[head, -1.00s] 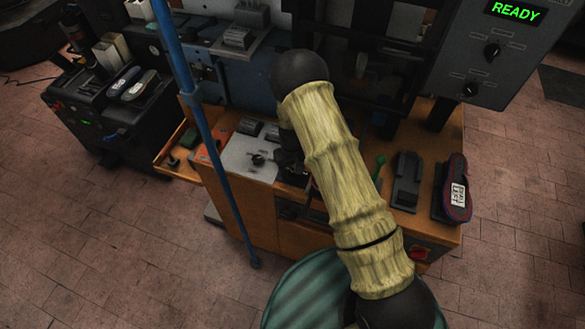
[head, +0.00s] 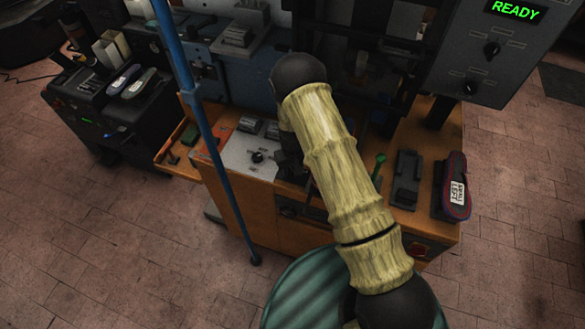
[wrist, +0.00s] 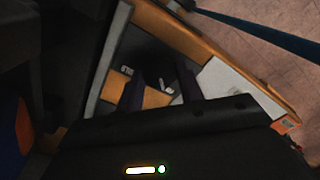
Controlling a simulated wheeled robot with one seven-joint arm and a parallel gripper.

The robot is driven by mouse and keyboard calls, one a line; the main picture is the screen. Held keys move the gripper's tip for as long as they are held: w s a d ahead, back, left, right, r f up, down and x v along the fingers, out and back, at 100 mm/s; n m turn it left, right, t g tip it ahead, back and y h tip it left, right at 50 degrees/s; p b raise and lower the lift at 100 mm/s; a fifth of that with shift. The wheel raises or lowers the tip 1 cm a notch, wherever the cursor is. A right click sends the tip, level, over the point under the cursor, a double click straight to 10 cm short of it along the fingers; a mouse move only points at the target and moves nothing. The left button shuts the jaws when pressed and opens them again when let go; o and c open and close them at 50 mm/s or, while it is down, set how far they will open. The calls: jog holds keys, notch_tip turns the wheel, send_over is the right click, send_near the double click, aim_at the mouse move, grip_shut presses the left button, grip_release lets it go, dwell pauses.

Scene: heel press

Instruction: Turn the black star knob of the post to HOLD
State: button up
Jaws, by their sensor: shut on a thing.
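In the wrist view my gripper (wrist: 160,88) reaches down over the orange bench top, with one dark finger on each side of a dark, poorly lit shape. This shape is the black star knob (wrist: 154,74), and the fingers are shut on it. Its arms and pointing direction are too dark to tell. Two small white labels (wrist: 127,71) lie beside it, too small to read. In the head view my yellow-sleeved arm hides the knob and most of the post.
A white plate (head: 236,155) with a small black knob (head: 257,157) lies left of my arm. A blue pole (head: 215,150) rises in front. A panel screen (head: 516,10) reads READY.

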jog(key=m+b, duration=0.2)
jog(key=m, duration=0.1)
jog(key=shift+f+m+b, duration=0.1)
jog(key=shift+m+b, duration=0.2)
jog(key=m+b, duration=0.2)
jog(key=m, duration=1.2)
jog(key=shift+a, duration=0.1)
dwell(0.3)
jog(key=o, duration=1)
